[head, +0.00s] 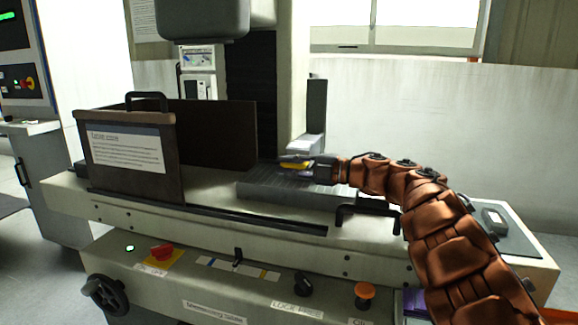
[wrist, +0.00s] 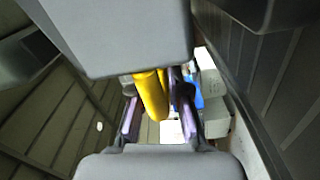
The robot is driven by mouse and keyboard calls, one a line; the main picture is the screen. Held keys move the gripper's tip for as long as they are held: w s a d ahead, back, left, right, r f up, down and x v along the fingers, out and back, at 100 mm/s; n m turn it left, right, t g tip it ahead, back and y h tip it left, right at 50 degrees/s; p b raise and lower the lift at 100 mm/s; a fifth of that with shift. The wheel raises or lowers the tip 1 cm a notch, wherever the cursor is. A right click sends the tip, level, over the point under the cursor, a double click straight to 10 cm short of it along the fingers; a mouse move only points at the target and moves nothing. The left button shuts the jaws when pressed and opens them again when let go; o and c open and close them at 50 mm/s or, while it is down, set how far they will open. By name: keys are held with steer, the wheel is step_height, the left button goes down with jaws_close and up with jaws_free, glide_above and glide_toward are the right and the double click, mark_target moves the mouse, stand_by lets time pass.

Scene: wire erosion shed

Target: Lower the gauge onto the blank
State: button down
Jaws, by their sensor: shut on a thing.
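The gauge (wrist: 151,96) shows as a yellow body between the purple-padded fingers of my gripper (wrist: 158,112) in the wrist view. In the head view the yellow gauge (head: 296,164) is small and partly hidden by my gripper (head: 303,170), which is low over the right part of the ribbed grey machine bed (head: 262,187). My gripper is shut on the gauge. I cannot tell the blank apart for certain. A pale block (head: 306,143) stands just behind the gauge. The gap under the gauge is hidden.
A brown guard with a notice (head: 127,150) stands on the machine table to the left. The grey machine head (head: 202,18) hangs above, left of my gripper. A black bracket (head: 366,212) is at the table's front edge. A small handheld device (head: 494,220) lies at right.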

steer(key=shift+f, duration=0.75)
steer(key=c, duration=1.2)
jaws_free()
steer(key=shift+r, duration=0.15)
steer(key=shift+r, duration=0.15)
steer(key=shift+d, duration=0.15)
steer(key=v, duration=0.7)
steer(key=shift+d, duration=0.1)
